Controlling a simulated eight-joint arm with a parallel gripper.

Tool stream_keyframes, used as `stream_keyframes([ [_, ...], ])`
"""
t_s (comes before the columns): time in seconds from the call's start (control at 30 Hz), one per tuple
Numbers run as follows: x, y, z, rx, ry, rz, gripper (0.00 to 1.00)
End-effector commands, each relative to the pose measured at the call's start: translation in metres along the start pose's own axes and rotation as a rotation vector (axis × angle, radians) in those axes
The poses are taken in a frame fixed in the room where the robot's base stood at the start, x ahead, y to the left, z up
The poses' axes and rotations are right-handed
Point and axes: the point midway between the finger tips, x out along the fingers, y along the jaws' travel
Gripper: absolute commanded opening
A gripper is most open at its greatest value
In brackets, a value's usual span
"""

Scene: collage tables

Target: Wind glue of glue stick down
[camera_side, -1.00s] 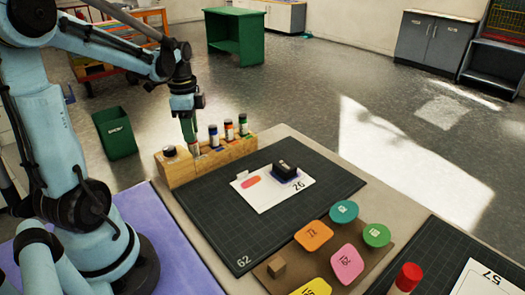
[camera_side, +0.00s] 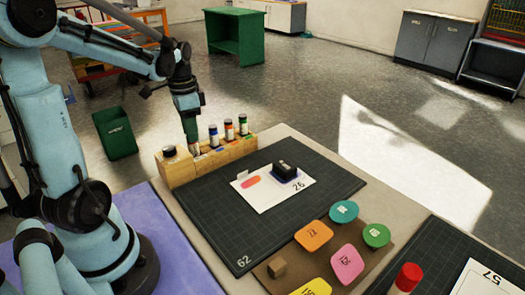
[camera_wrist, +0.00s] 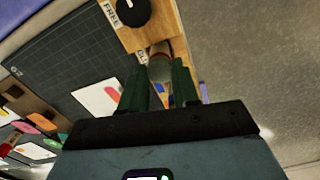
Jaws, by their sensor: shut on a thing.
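My gripper (camera_side: 192,150) points down at the wooden rack on the far left edge of the table. In the wrist view its two green fingers (camera_wrist: 160,85) are shut on a pale, round-topped cylinder, which I take to be the glue stick (camera_wrist: 159,68). It stands at a rack slot whose label is partly covered and begins with "GL". In the side view the fingers and rack hide most of it. Whether any glue shows at its top cannot be seen.
The wooden rack (camera_side: 180,172) holds several bottles to the right of my gripper and a black knob (camera_wrist: 132,10) by a "FREE" label. A green bin (camera_side: 116,135) stands on the floor.

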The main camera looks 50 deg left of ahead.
Motion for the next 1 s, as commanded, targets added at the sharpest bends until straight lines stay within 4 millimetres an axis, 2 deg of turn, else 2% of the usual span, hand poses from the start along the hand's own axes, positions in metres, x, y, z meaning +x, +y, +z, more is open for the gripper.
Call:
stream_keyframes([
  [0.17, 0.0000, 0.0000, 0.0000, -0.048, 0.000, 0.000, 0.13],
  [0.5, 0.0000, 0.0000, 0.0000, -0.394, 0.000, 0.000, 0.13],
  [0.87, 0.0000, 0.0000, 0.0000, -0.429, 0.000, 0.000, 0.13],
  [1.0, 0.0000, 0.0000, 0.0000, -0.554, 0.000, 0.000, 0.13],
])
